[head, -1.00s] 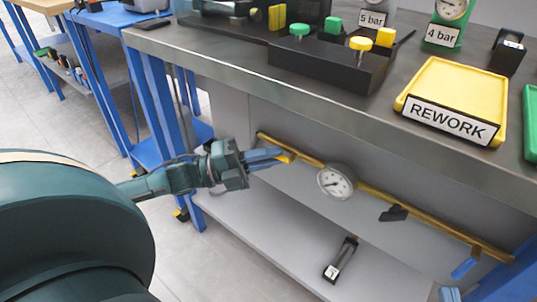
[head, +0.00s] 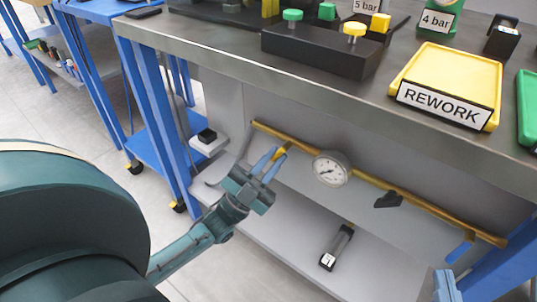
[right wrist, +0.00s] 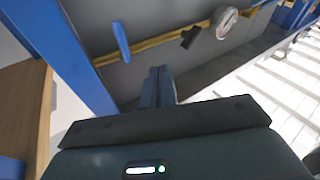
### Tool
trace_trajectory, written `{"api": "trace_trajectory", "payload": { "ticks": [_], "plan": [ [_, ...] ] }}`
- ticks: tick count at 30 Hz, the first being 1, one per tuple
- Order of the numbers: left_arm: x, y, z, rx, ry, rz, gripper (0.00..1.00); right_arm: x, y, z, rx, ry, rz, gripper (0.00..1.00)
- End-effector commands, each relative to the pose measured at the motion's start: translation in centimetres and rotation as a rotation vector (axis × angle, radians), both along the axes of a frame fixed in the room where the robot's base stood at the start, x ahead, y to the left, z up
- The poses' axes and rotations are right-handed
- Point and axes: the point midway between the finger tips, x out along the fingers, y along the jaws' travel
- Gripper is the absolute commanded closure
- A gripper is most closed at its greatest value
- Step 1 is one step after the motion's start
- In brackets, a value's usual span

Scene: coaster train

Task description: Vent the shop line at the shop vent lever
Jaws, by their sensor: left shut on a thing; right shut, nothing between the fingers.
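A brass pipe (head: 365,178) runs along the panel under the workbench, with a round gauge (head: 331,168) on it. A small yellow lever (head: 283,149) sits near the pipe's left end; my left gripper (head: 273,160) is shut on it, its blue fingers hiding part. A blue lever (head: 460,252) hangs at the pipe's right end; it shows in the right wrist view (right wrist: 121,42). A black handle (head: 388,200) sits between gauge and blue lever. I cannot read which is the vent lever. My right gripper (head: 446,284) is shut and empty, below the blue lever.
The bench top (head: 230,48) overhangs the pipe and carries a yellow REWORK tray (head: 450,72) and a black button box (head: 318,52). A blue bench leg (head: 495,260) stands beside the right gripper.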

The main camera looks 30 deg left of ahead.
Motion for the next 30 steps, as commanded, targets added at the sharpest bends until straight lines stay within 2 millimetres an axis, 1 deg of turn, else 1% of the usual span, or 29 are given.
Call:
{"api": "trace_trajectory", "payload": {
  "ticks": [3, 8, 15, 21, 30],
  "plan": [
    [0.0, -0.5, -0.2, -0.109, 0.010, 0.001, 1.00, 0.0, 0.0, 0.3, -0.006, -0.004, -0.001, 1.00],
    [-0.1, -1.0, -0.4, -0.230, 0.021, 0.001, 1.00, 0.0, -0.1, 0.4, -0.018, -0.009, -0.005, 1.00],
    [-0.1, -1.5, -0.5, -0.358, 0.031, -0.001, 1.00, 0.0, -0.3, -0.3, -0.040, 0.004, -0.009, 1.00],
    [-0.1, -1.7, -0.6, -0.414, 0.035, 0.001, 1.00, -0.1, -0.3, -0.3, -0.042, 0.007, -0.013, 1.00],
    [-0.1, -1.8, -0.6, -0.431, 0.038, 0.000, 1.00, -0.2, -0.3, -0.4, -0.042, 0.011, -0.016, 1.00]
  ]
}}
